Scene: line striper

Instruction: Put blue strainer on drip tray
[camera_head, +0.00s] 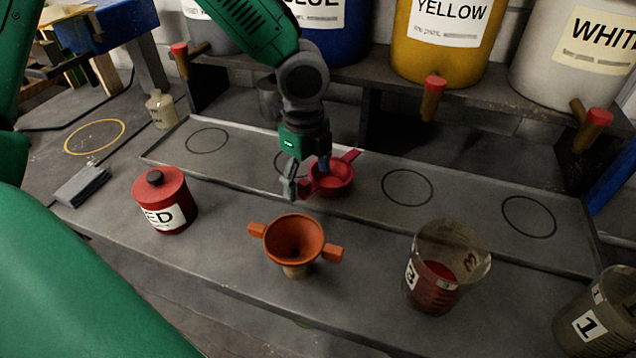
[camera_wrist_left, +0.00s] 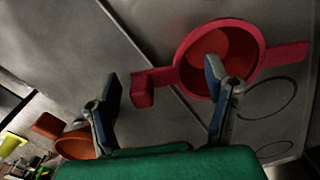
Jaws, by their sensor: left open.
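A red-pink strainer (camera_head: 332,178) with two side handles sits on the grey drip tray (camera_head: 445,218), by the second ring from the left. It also shows in the left wrist view (camera_wrist_left: 262,50). My left gripper (camera_head: 307,178) is open at its left side. In the left wrist view the gripper (camera_wrist_left: 165,100) has one finger overlapping the bowl and the other outside, beyond the near handle; I cannot tell whether either touches. No blue strainer shows. My right gripper is not in view.
An orange funnel-like strainer (camera_head: 294,240) stands in front of the tray. A red can (camera_head: 164,202) is left of it; a beaker with red liquid (camera_head: 436,285) and another beaker (camera_head: 600,320) are right. Large paint buckets with taps (camera_head: 440,40) stand behind.

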